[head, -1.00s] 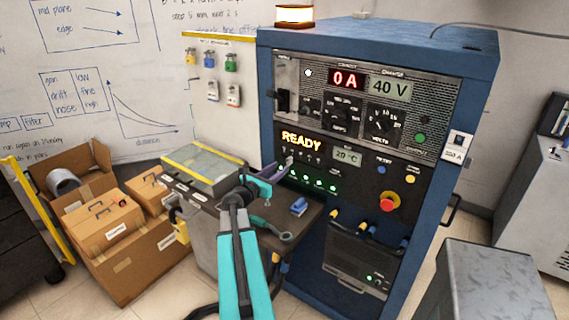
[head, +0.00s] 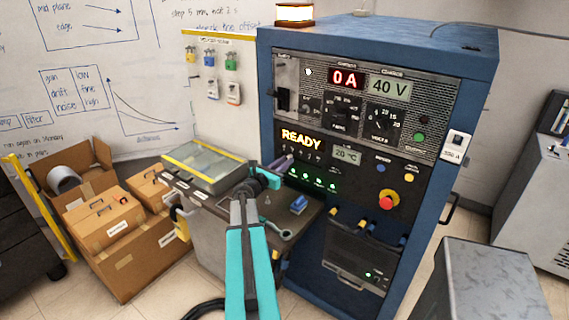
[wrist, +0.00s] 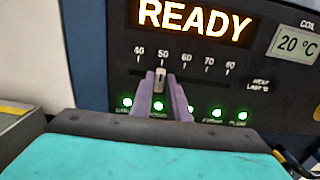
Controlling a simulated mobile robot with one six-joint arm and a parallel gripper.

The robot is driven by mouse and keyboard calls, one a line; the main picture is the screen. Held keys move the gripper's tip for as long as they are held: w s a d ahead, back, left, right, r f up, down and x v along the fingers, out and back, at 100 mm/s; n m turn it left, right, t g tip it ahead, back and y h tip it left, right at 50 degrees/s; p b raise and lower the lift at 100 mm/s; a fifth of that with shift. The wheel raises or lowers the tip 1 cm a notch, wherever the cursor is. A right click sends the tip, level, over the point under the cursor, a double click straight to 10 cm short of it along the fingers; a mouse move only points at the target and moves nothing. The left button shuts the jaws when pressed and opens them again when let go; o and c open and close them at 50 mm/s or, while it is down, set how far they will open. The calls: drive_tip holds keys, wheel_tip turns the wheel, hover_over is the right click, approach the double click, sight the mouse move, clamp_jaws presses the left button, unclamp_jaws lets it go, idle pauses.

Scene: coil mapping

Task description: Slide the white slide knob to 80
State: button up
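The white slide knob (wrist: 159,80) sits on a horizontal slot in the dark panel, below the printed 50 on a scale from 40 to 80. The 80 mark (wrist: 230,66) is to its right. In the wrist view, the purple fingers of my gripper (wrist: 161,84) stand close on either side of the knob, with little gap, and look shut on it. In the head view, my gripper (head: 286,162) reaches the panel below the READY display (head: 303,140), and the knob is hidden by it.
Green lights (wrist: 196,112) line the panel below the slot. A bench (head: 225,205) holds a glass-topped case (head: 207,167) and a blue object (head: 299,205). The slot right of the knob is clear.

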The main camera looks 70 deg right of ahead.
clamp_jaws()
drive_tip(key=shift+s+a+b, duration=0.55)
drive_tip(key=shift+s+b, duration=0.2)
drive_tip(key=shift+s, duration=1.25)
drive_tip(key=shift+s+a+b, duration=0.5)
drive_tip(key=shift+s+b, duration=0.2)
drive_tip(key=shift+s, duration=1.35)
drive_tip(key=shift+s+a+b, duration=0.55)
drive_tip(key=shift+s+b, duration=0.2)
drive_tip(key=shift+s, duration=1.25)
drive_tip(key=o, duration=0.5)
unclamp_jaws()
drive_tip(key=shift+s, duration=0.1)
drive_tip(key=shift+a, duration=0.1)
